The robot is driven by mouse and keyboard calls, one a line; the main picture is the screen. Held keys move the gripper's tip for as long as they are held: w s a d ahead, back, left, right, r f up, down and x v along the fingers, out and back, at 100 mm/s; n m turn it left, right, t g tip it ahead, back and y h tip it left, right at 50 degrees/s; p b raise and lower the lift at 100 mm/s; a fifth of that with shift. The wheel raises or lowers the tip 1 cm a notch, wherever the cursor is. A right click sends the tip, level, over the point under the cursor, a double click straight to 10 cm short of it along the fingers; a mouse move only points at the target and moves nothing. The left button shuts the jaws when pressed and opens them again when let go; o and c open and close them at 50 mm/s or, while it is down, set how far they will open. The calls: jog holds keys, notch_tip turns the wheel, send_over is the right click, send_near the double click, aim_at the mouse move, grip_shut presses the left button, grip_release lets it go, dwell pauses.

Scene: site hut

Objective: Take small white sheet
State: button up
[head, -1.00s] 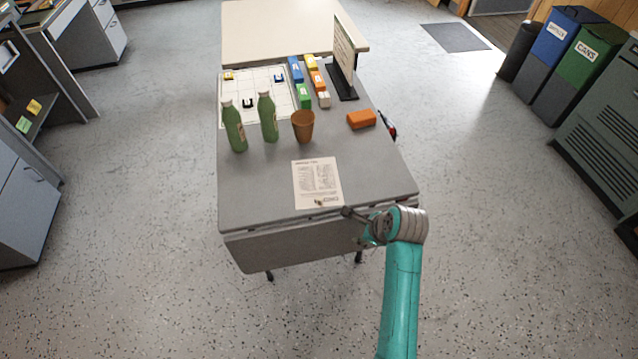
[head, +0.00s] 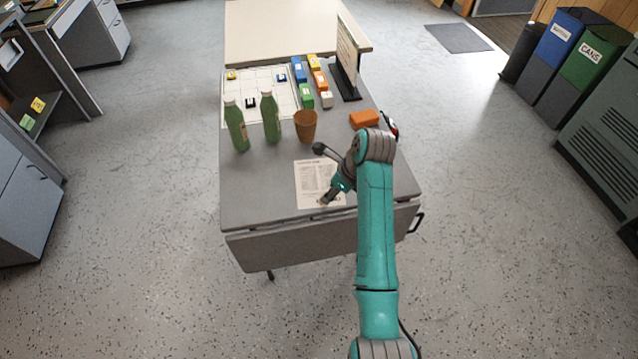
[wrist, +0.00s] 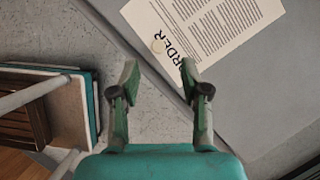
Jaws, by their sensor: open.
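A small white sheet (head: 312,183) with printed text lies flat on the grey table (head: 255,190), close to its front edge. My arm and gripper cover part of its lower right in the head view. In the wrist view the sheet (wrist: 215,32) shows at the top, with large letters reading "ORDER" and a small round pale spot near them. My gripper (wrist: 155,78) is open and empty. Its fingertips lie just short of the sheet in the wrist view, over the table's edge. I cannot tell how high the gripper is above the table.
Two green bottles (head: 236,128), a brown cup (head: 305,126) and an orange block (head: 364,118) stand behind the sheet. Several small coloured boxes (head: 306,95), a white grid board (head: 262,108) and an upright sign (head: 347,55) are farther back. The table left of the sheet is clear.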

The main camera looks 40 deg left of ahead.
jog(key=shift+a+x, duration=0.2)
jog(key=shift+x, duration=2.55)
jog(key=shift+s+r, duration=0.1)
grip_shut()
